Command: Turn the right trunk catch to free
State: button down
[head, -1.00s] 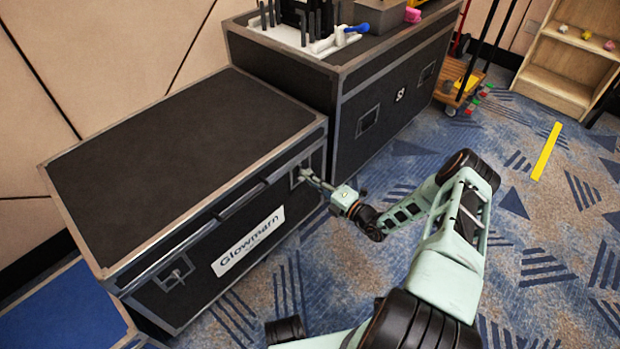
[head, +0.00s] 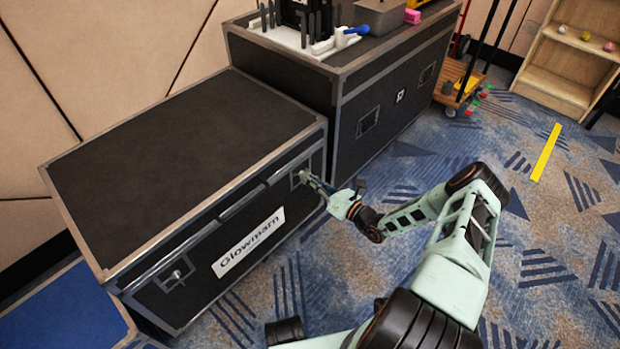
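A taller black case (head: 375,110) stands right behind the trunk, close to my gripper, with tools and a grey box (head: 382,17) on top. A blue-topped box (head: 70,310) is at the lower left. Patterned carpet (head: 540,240) is open to the right.

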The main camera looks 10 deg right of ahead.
jog(key=n, duration=0.2)
jog(key=n+p, duration=0.1)
jog(key=n, duration=0.2)
jog(key=shift+w+a+r+n, duration=0.1)
jog(key=shift+w+a+n, duration=0.05)
jog(key=shift+n, duration=0.15)
dwell(0.4)
jog(key=c, duration=2.2)
grip_release()
jog(key=shift+o, duration=0.2)
jog(key=v, duration=1.2)
